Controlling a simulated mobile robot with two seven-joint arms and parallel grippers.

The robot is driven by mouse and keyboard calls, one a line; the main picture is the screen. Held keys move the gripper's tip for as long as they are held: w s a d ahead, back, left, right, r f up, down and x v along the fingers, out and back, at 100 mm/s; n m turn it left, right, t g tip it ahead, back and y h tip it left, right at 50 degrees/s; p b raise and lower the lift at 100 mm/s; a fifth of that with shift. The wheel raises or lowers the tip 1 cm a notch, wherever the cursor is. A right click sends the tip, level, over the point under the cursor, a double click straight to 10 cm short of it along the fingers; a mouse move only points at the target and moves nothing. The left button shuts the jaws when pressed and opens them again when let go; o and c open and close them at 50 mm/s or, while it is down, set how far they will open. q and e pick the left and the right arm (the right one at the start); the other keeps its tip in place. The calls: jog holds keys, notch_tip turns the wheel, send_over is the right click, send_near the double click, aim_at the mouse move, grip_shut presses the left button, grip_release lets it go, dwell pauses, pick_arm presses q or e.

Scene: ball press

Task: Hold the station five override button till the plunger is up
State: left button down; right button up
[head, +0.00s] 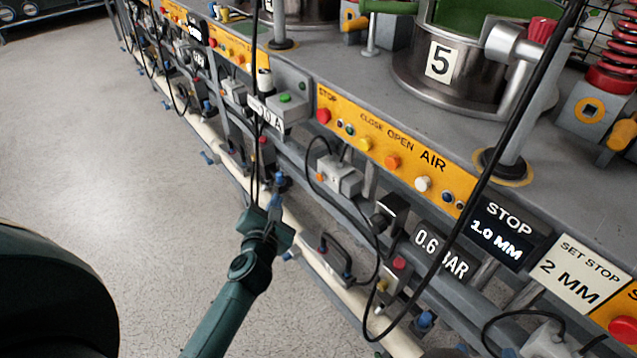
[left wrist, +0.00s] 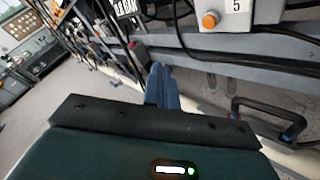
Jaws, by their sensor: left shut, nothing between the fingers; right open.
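Station five is a round steel vessel (head: 440,85) marked "5" with green inside, on the grey bench. Below the yellow panel (head: 385,148), a small grey box (head: 341,176) carries an orange button. In the left wrist view, an orange button (left wrist: 209,20) sits on a grey box marked "5" at the top; which button is the override is not labelled. My left gripper (head: 276,186) is shut and empty, left of and apart from the grey box. Its blue fingers (left wrist: 161,84) point ahead, below and left of that orange button. I cannot make out the plunger. My right gripper is out of view.
The panel has red, yellow, orange and white buttons. Black cables (head: 372,235) hang before the bench. A grey rail, a pale pipe and a dark handle (head: 335,257) lie below. Open floor (head: 110,140) is to the left.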

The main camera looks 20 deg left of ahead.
aim_at(320, 177)
pick_arm(q)
jog(key=w+d+b, duration=0.3)
jog(key=w+d, duration=0.1)
jog(key=w, duration=0.3)
jog(key=shift+w+d, duration=0.25)
pick_arm(e)
jog(key=f, duration=0.2)
jog(key=a+f+n, duration=0.1)
jog(key=shift+w, duration=0.25)
pick_arm(q)
jog(key=shift+w, duration=0.1)
pick_arm(e)
jog(key=shift+r, duration=0.1)
dwell(1.5)
pick_arm(q)
jog(key=shift+w+d, duration=0.2)
jog(key=shift+w, duration=0.1)
